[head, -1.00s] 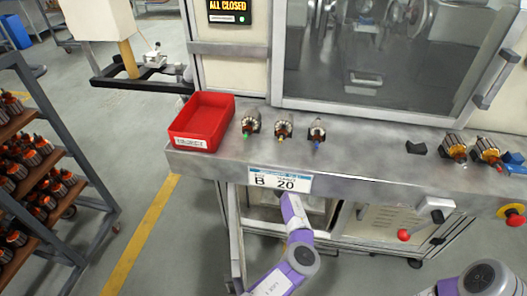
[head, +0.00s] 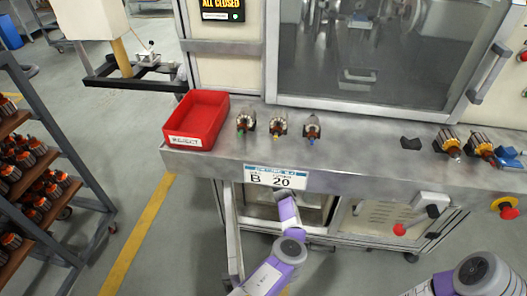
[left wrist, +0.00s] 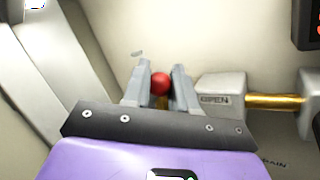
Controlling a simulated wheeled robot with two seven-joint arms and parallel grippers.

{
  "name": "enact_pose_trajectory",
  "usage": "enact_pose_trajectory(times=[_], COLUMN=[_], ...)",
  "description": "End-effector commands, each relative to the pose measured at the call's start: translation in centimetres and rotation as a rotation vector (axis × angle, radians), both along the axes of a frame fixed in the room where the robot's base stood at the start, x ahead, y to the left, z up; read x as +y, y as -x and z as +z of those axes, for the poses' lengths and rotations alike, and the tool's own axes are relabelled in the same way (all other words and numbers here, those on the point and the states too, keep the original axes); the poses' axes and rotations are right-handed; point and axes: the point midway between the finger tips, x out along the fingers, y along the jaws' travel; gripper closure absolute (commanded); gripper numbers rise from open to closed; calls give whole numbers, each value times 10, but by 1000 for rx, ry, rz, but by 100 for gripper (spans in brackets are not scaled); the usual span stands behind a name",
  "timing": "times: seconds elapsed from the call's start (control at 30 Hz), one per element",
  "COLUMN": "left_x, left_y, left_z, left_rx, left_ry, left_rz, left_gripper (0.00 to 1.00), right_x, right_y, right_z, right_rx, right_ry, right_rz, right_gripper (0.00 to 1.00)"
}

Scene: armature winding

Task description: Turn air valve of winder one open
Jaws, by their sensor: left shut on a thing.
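In the left wrist view, a red ball knob (left wrist: 161,83) sits between the fingertips of my left gripper (left wrist: 160,88), which is shut on it. In the head view, my left arm reaches under the bench ledge and the gripper is hidden there. My right gripper is out of view; only its purple arm shows at lower right.
The grey bench (head: 350,165) carries a red reject bin (head: 196,120), several armatures and a B 20 label (head: 275,177). A rack of armatures (head: 40,150) stands left.

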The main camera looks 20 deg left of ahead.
Motion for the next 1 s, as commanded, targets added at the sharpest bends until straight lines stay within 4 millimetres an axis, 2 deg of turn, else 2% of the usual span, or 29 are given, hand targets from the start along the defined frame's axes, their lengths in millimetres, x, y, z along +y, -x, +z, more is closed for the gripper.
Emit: enact_pose_trajectory(times=[0.4,0.43,0.57,1.0], left_x=[-1,-1,-1,-6], left_y=[0,0,0,4], left_z=[-4,-4,-3,-2], left_rx=[8,8,8,5], left_ry=[-28,-28,-28,-28], left_rz=[1,1,1,1], left_gripper=[100,70,51,51], right_x=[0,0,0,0], right_y=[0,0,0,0], right_z=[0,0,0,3], right_rx=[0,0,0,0], right_ry=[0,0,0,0], right_rz=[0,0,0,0], right_gripper=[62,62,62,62])
